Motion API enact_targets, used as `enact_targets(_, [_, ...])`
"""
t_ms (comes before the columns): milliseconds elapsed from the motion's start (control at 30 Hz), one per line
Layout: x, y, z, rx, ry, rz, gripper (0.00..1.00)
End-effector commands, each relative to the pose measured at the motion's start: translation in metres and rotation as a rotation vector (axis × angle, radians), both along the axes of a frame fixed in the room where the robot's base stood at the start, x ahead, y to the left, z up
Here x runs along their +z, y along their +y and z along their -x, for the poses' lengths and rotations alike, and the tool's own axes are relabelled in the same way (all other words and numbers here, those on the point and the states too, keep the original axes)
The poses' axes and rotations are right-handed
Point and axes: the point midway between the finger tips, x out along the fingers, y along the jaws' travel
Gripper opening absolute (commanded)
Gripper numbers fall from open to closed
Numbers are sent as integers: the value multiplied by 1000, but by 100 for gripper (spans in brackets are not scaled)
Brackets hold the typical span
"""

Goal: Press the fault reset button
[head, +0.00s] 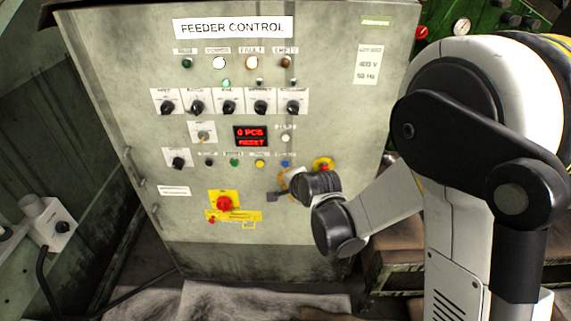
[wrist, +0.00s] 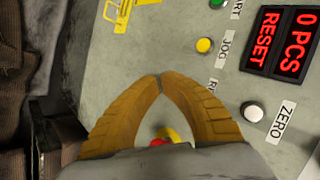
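The feeder control panel (head: 130,90) fills the middle of the head view. Its lower button row has black, green, yellow and blue buttons; the blue button (head: 285,163) is at the right end. In the wrist view, a label starting with "R" follows the yellow JOG button (wrist: 204,45), and my fingers hide the button there. My gripper (head: 288,182) is in front of the panel, just below the blue button. In the wrist view its orange fingertips (wrist: 160,79) meet, with nothing between them. I cannot tell whether they touch the panel.
The FAULT lamp (head: 252,62) is lit. The red display (head: 252,136) reads "0 PCS RESET". A white ZERO button (wrist: 252,112) sits beside my fingers. A red emergency button (head: 224,203) is lower left, and another red button (head: 323,166) on yellow is close right.

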Motion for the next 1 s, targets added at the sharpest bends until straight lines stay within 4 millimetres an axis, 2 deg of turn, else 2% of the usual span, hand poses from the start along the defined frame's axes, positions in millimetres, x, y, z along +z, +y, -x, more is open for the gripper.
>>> enact_targets(200, [0, -1, -26, -1, 0, 1, 0])
enact_targets(333, [0, -2, -35, 0, 0, 0, 0])
enact_targets(1000, [0, -1, -39, 0, 0, 0, 0])
